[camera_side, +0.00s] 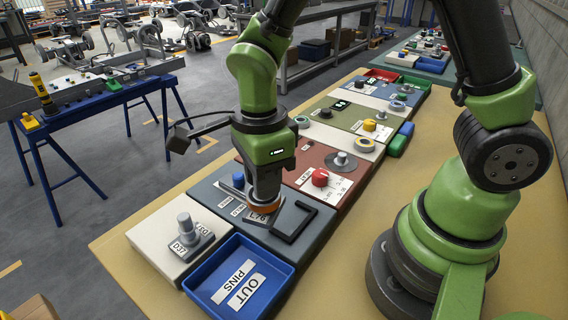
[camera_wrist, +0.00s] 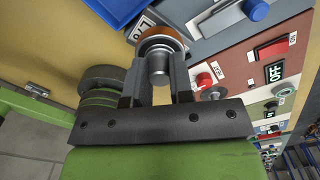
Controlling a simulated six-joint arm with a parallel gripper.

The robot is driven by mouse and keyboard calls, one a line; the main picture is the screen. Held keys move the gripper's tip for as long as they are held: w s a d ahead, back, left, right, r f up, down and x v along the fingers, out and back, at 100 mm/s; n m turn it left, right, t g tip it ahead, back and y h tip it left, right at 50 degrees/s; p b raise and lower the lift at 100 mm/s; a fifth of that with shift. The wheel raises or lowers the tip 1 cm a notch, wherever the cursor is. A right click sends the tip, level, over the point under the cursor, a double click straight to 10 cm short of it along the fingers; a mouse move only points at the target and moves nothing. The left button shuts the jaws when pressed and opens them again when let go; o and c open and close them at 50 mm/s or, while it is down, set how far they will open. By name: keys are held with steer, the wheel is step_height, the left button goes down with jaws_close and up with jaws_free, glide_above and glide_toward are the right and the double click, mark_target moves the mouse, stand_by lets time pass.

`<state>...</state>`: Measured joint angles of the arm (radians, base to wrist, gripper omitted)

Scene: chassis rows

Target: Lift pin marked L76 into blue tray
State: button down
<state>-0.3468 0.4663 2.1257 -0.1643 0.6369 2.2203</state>
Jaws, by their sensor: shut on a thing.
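My gripper (camera_side: 264,192) points down over the blue-grey panel and is shut on a pin with an orange collar (camera_side: 262,208). The label beside it, partly covered, reads L76 (camera_side: 260,218). In the wrist view my gripper's fingers (camera_wrist: 160,82) close on both sides of the silver pin (camera_wrist: 159,62), its orange-brown collar (camera_wrist: 160,38) beyond the fingertips. I cannot tell whether the pin's lower end is still in its seat. The blue tray (camera_side: 215,285), with a card reading OUT PINS, lies in front of the panel; a corner of it (camera_wrist: 112,10) shows in the wrist view.
A black angled bracket (camera_side: 301,232) stands close to the right of the pin. A grey pin on a plate (camera_side: 187,232) stands on the white panel at left. A red knob (camera_side: 320,178) is on the red panel behind. Bare tan bench lies right of the panels.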

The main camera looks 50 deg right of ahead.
steer(key=s+a+n, duration=0.1)
steer(key=a+n, duration=0.4)
steer(key=a, duration=0.4)
steer(key=shift+s+d+f, duration=0.1)
steer(key=shift+d+f, duration=0.05)
steer(key=shift+f, duration=2)
steer(key=shift+s+d+f, duration=0.1)
steer(key=shift+f, duration=2.05)
steer(key=c, duration=0.9)
jaws_free()
step_height(320, 180, up, 10)
steer(key=shift+f, duration=0.1)
steer(key=shift+r, duration=0.2)
